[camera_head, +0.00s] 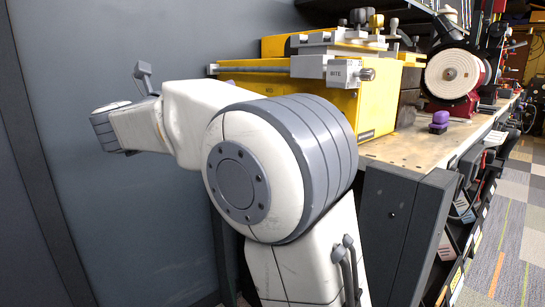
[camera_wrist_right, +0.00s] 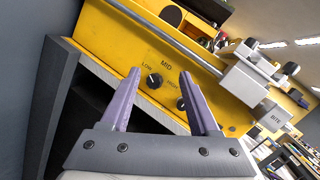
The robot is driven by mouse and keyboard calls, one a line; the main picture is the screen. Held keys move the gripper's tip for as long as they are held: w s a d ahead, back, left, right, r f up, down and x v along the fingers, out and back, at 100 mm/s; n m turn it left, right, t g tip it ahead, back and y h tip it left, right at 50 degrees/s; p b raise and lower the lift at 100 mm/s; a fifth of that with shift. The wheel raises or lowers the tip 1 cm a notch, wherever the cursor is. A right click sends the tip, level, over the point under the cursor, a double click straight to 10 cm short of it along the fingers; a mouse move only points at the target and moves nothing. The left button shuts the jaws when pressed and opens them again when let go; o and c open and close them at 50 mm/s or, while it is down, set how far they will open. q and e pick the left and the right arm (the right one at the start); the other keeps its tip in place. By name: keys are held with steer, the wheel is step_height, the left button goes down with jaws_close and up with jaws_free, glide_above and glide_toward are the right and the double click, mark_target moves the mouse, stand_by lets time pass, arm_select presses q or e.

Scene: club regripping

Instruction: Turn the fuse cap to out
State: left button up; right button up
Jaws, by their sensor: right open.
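My right gripper (camera_wrist_right: 159,76) is open and empty in the right wrist view, its two purple fingers pointing at the front panel of a yellow machine (camera_wrist_right: 110,35). A black round knob (camera_wrist_right: 154,81) with a white mark shows between the fingers, below the words LOW and MID. A second dark round part (camera_wrist_right: 181,104) on the panel is partly hidden by the right finger; I cannot tell whether it is the fuse cap. No part is clearly marked as fuse cap or out. The yellow machine also stands in the head view (camera_head: 375,110), its panel out of sight. My left gripper is not in view.
The machine stands on a workbench (camera_head: 415,150) with a dark frame. A metal block marked BITE (camera_head: 345,73) juts from it. A grinder-like wheel (camera_head: 452,73) and a small purple object (camera_head: 440,117) are farther right. A grey wall (camera_head: 120,230) is on the left.

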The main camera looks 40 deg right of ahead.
steer(key=s+d+f+m+g+b, duration=0.3)
steer(key=s+d+f+m+g, duration=0.15)
steer(key=f+m+g, duration=0.2)
arm_select(q)
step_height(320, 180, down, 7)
steer(key=b, duration=0.1)
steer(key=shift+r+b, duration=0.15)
steer(key=shift+b, duration=0.2)
arm_select(e)
steer(key=d, duration=0.9)
steer(key=shift+s+d+r+m+g+h, duration=0.15)
steer(key=shift+d+r+m+g+h, duration=0.1)
steer(key=shift+d+m+g+h, duration=0.15)
jaws_close()
